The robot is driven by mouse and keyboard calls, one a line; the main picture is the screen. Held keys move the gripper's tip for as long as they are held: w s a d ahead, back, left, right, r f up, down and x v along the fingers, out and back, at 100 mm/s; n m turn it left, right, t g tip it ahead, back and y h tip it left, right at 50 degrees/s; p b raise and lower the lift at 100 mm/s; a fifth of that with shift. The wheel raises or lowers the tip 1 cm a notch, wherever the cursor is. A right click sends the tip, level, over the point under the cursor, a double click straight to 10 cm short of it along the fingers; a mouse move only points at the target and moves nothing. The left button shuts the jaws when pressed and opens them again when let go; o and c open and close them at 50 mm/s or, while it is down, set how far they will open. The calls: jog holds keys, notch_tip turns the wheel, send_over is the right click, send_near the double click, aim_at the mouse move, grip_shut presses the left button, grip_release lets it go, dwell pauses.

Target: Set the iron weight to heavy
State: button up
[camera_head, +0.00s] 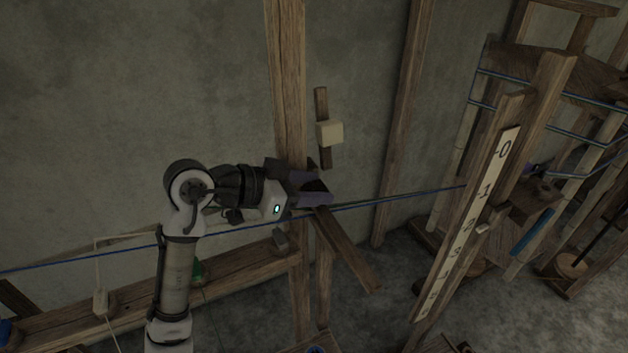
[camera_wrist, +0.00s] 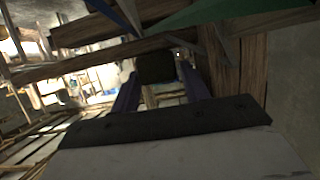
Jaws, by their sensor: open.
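My gripper (camera_head: 322,188) is open in the head view, its purple fingers apart in front of an upright wooden post. In the wrist view my gripper (camera_wrist: 160,88) has a finger on each side of a dark block (camera_wrist: 156,68). I cannot tell whether this block is the iron weight or whether the fingers touch it. A cream block (camera_head: 329,133) sits on a short upright wooden bar (camera_head: 321,103), just above and beyond the gripper. No heavy or light marking is readable.
A numbered scale board (camera_head: 470,225) with a small pale marker (camera_head: 483,229) stands to the right. A blue cord (camera_head: 400,196) crosses the view near my gripper. A slanted wooden bar (camera_head: 345,250) hangs below it. Loom frames (camera_head: 545,80) fill the right side.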

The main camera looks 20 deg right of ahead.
jog(key=shift+d+f, duration=0.2)
jog(key=shift+d, duration=0.15)
jog(key=shift+c, duration=0.4)
